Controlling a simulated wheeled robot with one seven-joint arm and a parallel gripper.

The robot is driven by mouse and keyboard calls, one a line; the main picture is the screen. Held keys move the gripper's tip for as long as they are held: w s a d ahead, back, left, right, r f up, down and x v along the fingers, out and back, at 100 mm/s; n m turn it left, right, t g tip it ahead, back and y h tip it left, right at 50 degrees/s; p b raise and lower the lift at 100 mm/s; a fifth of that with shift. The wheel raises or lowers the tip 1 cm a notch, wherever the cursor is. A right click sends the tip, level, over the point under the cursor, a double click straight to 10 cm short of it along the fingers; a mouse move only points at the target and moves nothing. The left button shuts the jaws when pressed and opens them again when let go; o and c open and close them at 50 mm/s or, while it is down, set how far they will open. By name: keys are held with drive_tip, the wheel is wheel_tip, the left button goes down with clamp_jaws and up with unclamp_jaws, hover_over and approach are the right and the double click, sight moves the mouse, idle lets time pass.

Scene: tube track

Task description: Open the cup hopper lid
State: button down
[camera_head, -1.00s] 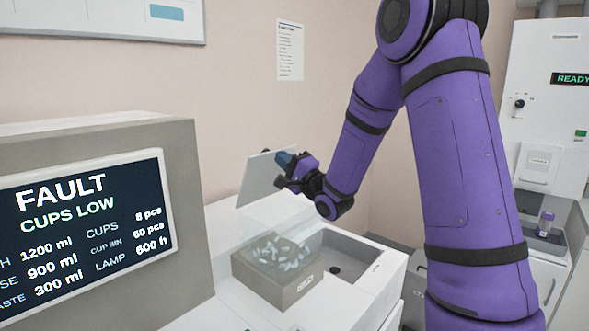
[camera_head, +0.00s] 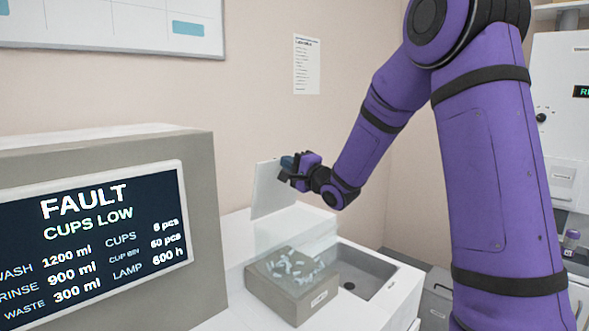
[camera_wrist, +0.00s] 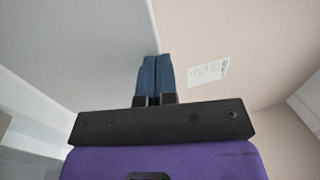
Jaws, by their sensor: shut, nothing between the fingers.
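The cup hopper (camera_head: 292,286) is a grey-beige box with a clear upper part and several small pale cups (camera_head: 294,266) inside. Its lid (camera_head: 270,192) is a light panel that stands raised, close to upright, above the back of the hopper. My gripper (camera_head: 287,164) is at the upper right edge of the lid, with its blue fingertips against or very near the panel. In the wrist view the fingers (camera_wrist: 154,74) are together with nothing between them, and the lid (camera_wrist: 75,45) fills the upper left. Whether the fingertips touch the lid cannot be told.
A machine with a screen (camera_head: 95,240) reading "FAULT CUPS LOW" stands at the left. A sink basin (camera_head: 358,284) is right of the hopper. A paper notice (camera_head: 307,64) hangs on the wall behind. The space above the hopper is free.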

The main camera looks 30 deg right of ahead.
drive_tip(key=shift+g+h, duration=0.3)
drive_tip(key=shift+g, duration=0.4)
drive_tip(key=shift+r+x, duration=0.2)
drive_tip(key=shift+x, duration=0.9)
drive_tip(key=shift+r+x, duration=0.15)
drive_tip(key=shift+x, duration=0.95)
drive_tip(key=shift+s, duration=0.1)
